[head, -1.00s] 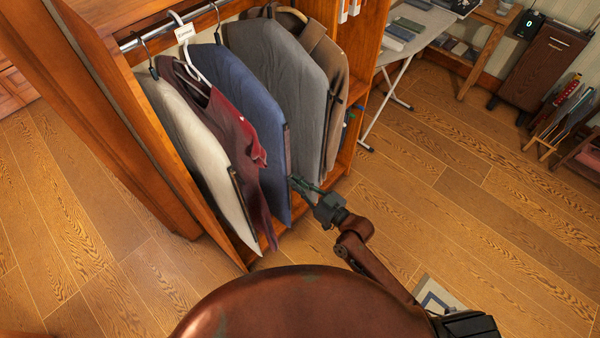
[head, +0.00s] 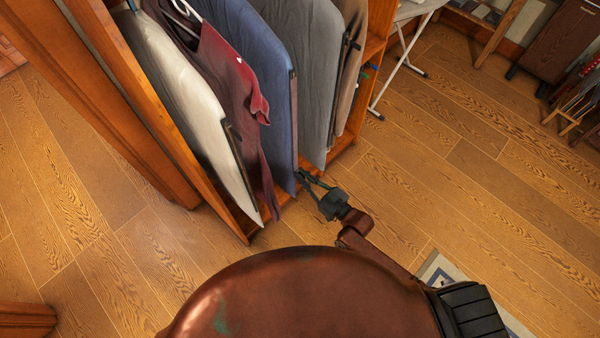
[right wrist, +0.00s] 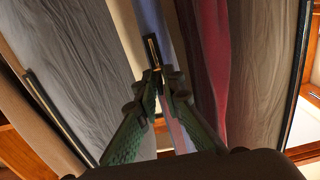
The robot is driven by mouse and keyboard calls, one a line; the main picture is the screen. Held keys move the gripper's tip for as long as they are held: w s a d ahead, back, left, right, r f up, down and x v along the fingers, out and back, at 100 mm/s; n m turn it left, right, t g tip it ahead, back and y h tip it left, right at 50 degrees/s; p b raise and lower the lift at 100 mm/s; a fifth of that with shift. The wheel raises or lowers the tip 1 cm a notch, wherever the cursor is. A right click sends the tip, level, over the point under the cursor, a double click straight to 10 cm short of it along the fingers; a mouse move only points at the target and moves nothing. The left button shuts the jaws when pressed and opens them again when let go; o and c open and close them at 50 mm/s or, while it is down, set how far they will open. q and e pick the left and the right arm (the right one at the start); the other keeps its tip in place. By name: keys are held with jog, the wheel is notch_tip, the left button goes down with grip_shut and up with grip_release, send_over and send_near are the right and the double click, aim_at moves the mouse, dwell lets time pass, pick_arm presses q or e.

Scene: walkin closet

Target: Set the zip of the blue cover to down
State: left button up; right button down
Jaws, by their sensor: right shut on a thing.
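The blue cover (head: 250,60) hangs between a dark red garment and a grey cover in the head view. A dark zip strip runs down its front edge. My right gripper (head: 303,180) is at the lower part of that edge, near the cover's bottom. In the right wrist view, its green fingers (right wrist: 167,78) are closed together at a small dark piece with a bright metal strip, the zip pull (right wrist: 153,52), on the blue cover (right wrist: 178,135). The exact contact is partly hidden by the fingertips. My left gripper is not in view.
The dark red garment (head: 222,75) and pale cover (head: 180,95) hang to the left. The grey cover (head: 300,50) and a brown cover (head: 350,60) hang to the right. The wooden closet side (head: 140,90) stands left.

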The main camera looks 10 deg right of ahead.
jog(key=c, duration=2.2)
grip_release()
jog(key=shift+s+d, duration=0.2)
jog(key=v, duration=1.1)
jog(key=shift+s+d+r, duration=0.1)
jog(key=shift+s, duration=0.15)
